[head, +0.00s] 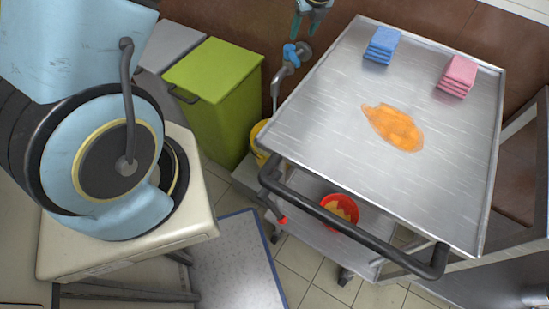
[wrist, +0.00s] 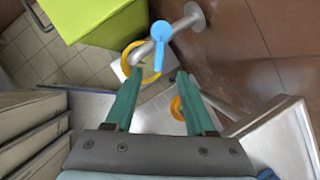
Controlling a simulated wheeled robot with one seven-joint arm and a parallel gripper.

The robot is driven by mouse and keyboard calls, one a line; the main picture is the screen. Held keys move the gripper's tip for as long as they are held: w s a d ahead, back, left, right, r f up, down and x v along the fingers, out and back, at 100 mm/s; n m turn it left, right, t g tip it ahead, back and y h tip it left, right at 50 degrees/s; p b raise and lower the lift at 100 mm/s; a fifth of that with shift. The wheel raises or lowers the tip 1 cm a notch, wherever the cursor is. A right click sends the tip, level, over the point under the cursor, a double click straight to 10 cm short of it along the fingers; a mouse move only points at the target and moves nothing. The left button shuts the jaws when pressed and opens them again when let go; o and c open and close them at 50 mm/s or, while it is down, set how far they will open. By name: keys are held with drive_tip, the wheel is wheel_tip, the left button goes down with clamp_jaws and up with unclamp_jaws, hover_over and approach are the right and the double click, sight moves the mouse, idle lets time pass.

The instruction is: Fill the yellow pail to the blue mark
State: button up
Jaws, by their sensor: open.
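The yellow pail (head: 258,141) stands low behind the cart's left side in the head view, mostly hidden by the cart. In the wrist view its yellow rim (wrist: 128,68) shows below the spout. The blue mark and the water level cannot be seen. A metal wall tap (head: 280,76) with a blue lever (head: 290,55) is above the pail; the lever also shows in the wrist view (wrist: 160,34). My gripper (head: 308,25) has teal fingers, open and empty, at the top of the head view, above and apart from the tap. It also shows in the wrist view (wrist: 160,72).
A steel cart (head: 340,120) with blue sponges (head: 382,46), pink sponges (head: 458,76) and an orange spill (head: 394,128) fills the right. A red bucket (head: 340,208) is on its lower shelf. A green bin (head: 213,95) stands left of the tap.

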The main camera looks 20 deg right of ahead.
sight(285, 55)
drive_tip(key=shift+c, duration=0.2)
